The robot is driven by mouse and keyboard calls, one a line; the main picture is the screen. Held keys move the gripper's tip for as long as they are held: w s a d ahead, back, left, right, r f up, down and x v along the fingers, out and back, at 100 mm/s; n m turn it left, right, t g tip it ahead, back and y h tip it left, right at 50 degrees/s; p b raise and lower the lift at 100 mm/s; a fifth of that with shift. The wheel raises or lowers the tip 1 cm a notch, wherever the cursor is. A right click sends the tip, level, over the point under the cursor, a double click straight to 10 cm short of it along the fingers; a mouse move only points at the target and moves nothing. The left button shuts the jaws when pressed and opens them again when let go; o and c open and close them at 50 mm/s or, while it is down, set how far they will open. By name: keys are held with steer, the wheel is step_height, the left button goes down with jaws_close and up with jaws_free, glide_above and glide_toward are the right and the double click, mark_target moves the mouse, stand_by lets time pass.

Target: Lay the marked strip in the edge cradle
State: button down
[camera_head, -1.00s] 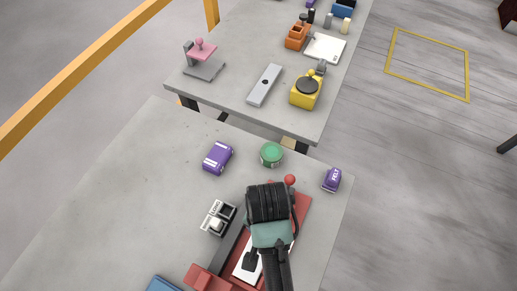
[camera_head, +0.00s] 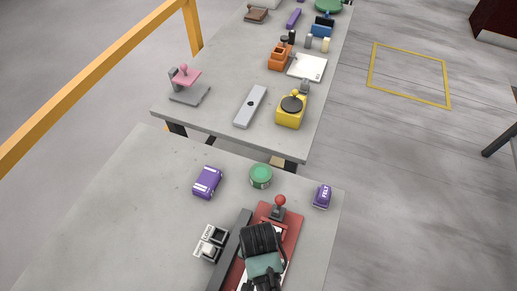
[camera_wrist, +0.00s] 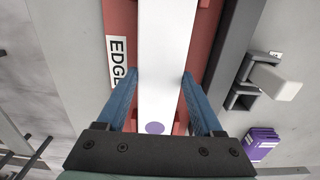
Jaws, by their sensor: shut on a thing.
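The edge cradle (camera_head: 290,222) is a red fixture with a dark grey rail along its left side and a red ball knob at its far end, on the near slab. In the wrist view its red bed (camera_wrist: 120,22) bears an "EDGE" label. The marked strip (camera_wrist: 166,50) is white with a purple dot near my end. My gripper (camera_wrist: 158,80) has its blue fingers on both sides of the strip and is shut on it. The strip lies along and over the red bed. I cannot tell whether it touches the bed. My gripper hides most of it in the head view.
A small black-and-white holder (camera_head: 210,243) stands just left of the rail. A purple box (camera_head: 207,182), a green tin (camera_head: 261,176) and a purple felt block (camera_head: 322,196) stand beyond. A second slab holds a grey bar (camera_head: 250,106) and a yellow device (camera_head: 291,109).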

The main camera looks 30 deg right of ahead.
steer(key=shift+c, duration=0.2)
jaws_free()
